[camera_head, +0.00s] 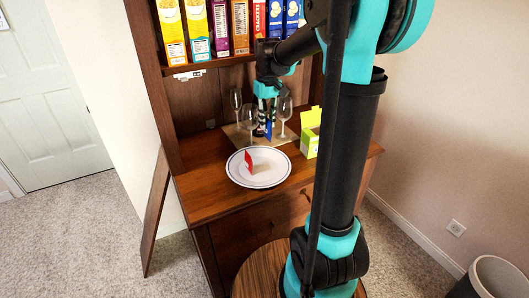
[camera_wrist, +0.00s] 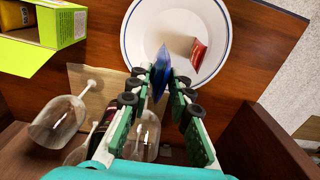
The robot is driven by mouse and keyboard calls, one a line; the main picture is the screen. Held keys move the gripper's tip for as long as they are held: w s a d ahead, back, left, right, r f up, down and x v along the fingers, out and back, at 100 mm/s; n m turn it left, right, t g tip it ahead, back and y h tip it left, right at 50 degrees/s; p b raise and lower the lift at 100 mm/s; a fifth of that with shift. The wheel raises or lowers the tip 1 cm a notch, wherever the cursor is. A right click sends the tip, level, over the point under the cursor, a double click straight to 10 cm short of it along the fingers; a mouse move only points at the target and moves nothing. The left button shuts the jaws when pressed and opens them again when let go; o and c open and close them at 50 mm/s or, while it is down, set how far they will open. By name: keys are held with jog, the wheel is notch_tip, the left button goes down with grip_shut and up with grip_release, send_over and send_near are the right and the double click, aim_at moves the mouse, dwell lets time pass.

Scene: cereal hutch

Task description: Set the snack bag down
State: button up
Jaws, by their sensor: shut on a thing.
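My gripper (camera_head: 266,112) is shut on a thin blue snack bag (camera_head: 268,131), held edge-on among the glasses at the back of the hutch counter. In the wrist view the gripper (camera_wrist: 164,78) pinches the blue bag (camera_wrist: 159,68) between its green fingers, with the bag's top sticking out past the fingertips. The bag's underside and any contact with the counter are hidden. A white plate (camera_head: 240,178) with a blue rim lies in front. A small red packet (camera_head: 249,161) stands on the plate; it also shows in the wrist view (camera_wrist: 199,56).
Several clear stemmed glasses (camera_head: 250,123) stand close around my gripper on a tan mat (camera_wrist: 84,80). A dark bottle-like thing (camera_wrist: 97,139) is beside them. An open lime-green box (camera_head: 309,140) stands to the right. Cereal boxes (camera_head: 197,28) line the shelf above. Bare counter (camera_head: 205,200) lies left of the plate.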

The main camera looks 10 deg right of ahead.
notch_tip(320, 180, down, 13)
jog(key=shift+r, duration=0.2)
dwell(0.4)
jog(key=o, duration=0.9)
jog(key=shift+f, duration=0.15)
jog(key=shift+o, duration=0.2)
notch_tip(320, 180, up, 11)
jog(key=shift+r, duration=0.1)
jog(key=shift+s+d+r, duration=0.1)
jog(key=shift+s+r, duration=0.05)
jog(key=shift+r, duration=0.3)
jog(key=s+d+f+m+t, duration=0.1)
jog(key=s+f+t, duration=0.1)
jog(key=s+f, duration=0.5)
jog(key=s+d+f+m+t, duration=0.2)
jog(key=s+f, duration=0.4)
jog(key=s, duration=0.9)
jog(key=shift+d+f+m, duration=0.2)
jog(key=shift+f+m, duration=0.1)
jog(key=shift+f, duration=0.1)
